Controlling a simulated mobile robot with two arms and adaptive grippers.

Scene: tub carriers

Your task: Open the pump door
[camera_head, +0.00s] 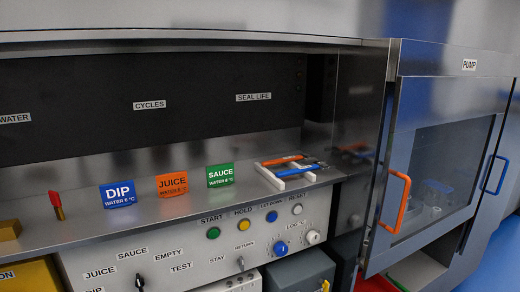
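The pump door (408,140) is on the right, a steel frame around a dark glass window, under the label PUMP (469,64). An orange handle (404,203) is on its left side. A blue handle (502,176) is at the right side of the pump cabinet. The door looks closed, with no clear gap at its edges. Some pale round parts (436,190) show dimly behind the glass. Neither of my grippers is in view, and nothing touches the handles.
Below is a control panel (190,252). The space before the door looks clear.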

